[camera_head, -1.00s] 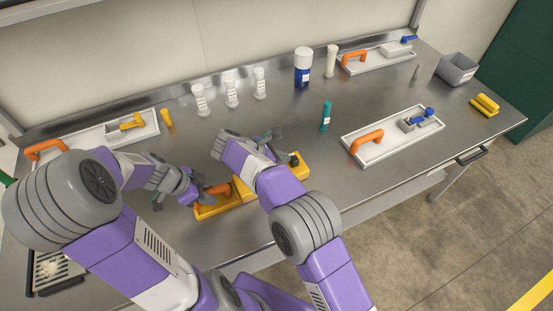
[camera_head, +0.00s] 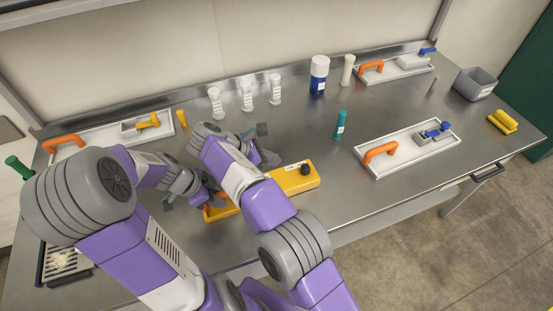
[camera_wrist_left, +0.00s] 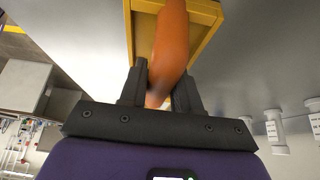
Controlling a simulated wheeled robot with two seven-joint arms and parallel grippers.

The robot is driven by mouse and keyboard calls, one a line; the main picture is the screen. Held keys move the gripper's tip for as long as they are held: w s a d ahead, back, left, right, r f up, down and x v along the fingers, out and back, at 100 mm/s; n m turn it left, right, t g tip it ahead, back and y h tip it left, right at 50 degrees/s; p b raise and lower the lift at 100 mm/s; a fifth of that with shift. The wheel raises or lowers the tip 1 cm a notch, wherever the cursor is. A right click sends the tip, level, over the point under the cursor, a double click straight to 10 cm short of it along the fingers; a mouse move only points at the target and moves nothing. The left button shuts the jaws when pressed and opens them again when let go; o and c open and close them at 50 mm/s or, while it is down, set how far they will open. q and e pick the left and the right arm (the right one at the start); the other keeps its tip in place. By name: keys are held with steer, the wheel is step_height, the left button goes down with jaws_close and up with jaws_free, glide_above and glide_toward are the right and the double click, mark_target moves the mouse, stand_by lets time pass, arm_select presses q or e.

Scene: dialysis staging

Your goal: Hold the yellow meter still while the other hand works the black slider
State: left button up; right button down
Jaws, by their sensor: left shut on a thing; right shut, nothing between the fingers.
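The yellow meter (camera_head: 285,184) lies on the steel table near its front edge, partly hidden behind my right arm. Its black slider (camera_head: 305,170) shows as a dark knob near its right end. My left gripper (camera_head: 208,200) is shut on the orange handle at the meter's left end. The left wrist view shows the orange handle (camera_wrist_left: 170,45) between the fingers (camera_wrist_left: 160,88), with the yellow body (camera_wrist_left: 145,30) beyond it. My right gripper (camera_head: 268,146) is shut and empty, behind the meter and left of the slider, apart from it.
A white tray (camera_head: 393,166) with an orange handle and blue clamp lies to the right. A teal bottle (camera_head: 340,125), white fittings (camera_head: 246,97) and a blue-and-white bottle (camera_head: 319,75) stand behind.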

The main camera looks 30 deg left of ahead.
arm_select(q)
steer(key=shift+d+n+b, duration=0.1)
steer(key=shift+n+b, duration=0.2)
steer(key=shift+b, duration=0.1)
stand_by(0.5)
stand_by(0.3)
steer(key=o, duration=1.3)
steer(key=shift+r, duration=0.1)
steer(key=shift+r+p, duration=2.6)
steer(key=shift+r, duration=1.3)
steer(key=shift+r, duration=0.1)
